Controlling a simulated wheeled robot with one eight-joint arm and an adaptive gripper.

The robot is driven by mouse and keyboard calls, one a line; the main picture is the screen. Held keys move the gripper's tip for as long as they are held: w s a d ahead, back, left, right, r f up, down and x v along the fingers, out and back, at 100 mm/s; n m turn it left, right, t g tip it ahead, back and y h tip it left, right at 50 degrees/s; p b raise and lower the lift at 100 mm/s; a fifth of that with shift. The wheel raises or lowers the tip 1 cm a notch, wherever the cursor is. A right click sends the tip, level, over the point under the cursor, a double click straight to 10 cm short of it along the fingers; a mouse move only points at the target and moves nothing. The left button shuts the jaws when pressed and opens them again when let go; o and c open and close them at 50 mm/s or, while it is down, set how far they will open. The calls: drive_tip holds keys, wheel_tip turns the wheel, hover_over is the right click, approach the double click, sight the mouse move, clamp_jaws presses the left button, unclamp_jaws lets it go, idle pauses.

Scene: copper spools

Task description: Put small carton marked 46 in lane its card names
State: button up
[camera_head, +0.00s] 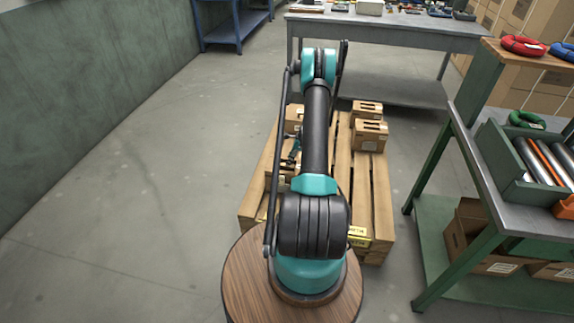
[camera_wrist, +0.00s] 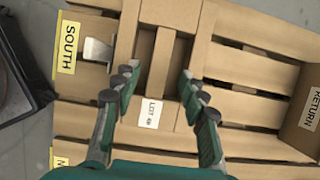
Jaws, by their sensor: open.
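Another yellow card (camera_wrist: 59,159) is cut off, showing an N. In the head view my arm hides most of this, with the gripper (camera_head: 291,155) partly visible.
The slatted wooden pallet (camera_head: 382,210) carries other cartons (camera_head: 370,135) at its far right and another (camera_head: 294,118) at far left. A metal plate (camera_wrist: 98,50) stands near SOUTH. A green-framed bench (camera_head: 450,110) stands right, a grey table (camera_head: 390,30) behind. Floor at left is clear.

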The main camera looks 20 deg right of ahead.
drive_tip(key=s+a+r+n+h, duration=0.1)
drive_tip(key=s+a+r+n, duration=0.15)
drive_tip(key=r, duration=0.75)
drive_tip(key=s+a+r+n, duration=0.2)
drive_tip(key=a+r+n, duration=0.1)
drive_tip(key=r, duration=0.6)
drive_tip(key=s+a+r+n+h, duration=0.1)
drive_tip(key=s+a+r+n, duration=0.6)
drive_tip(key=s+a+r, duration=0.3)
drive_tip(key=s+a+r+n+t, duration=0.1)
drive_tip(key=s+a+r+n, duration=0.1)
drive_tip(key=s+n, duration=0.4)
drive_tip(key=s+a+r+n+h, duration=0.1)
drive_tip(key=s+a+r+n, duration=0.2)
drive_tip(key=s, duration=1.3)
drive_tip(key=a+n, duration=0.2)
drive_tip(key=n, duration=0.1)
drive_tip(key=shift+s+a+t+h, duration=0.2)
drive_tip(key=shift+t+h, duration=0.1)
drive_tip(key=shift+t, duration=0.1)
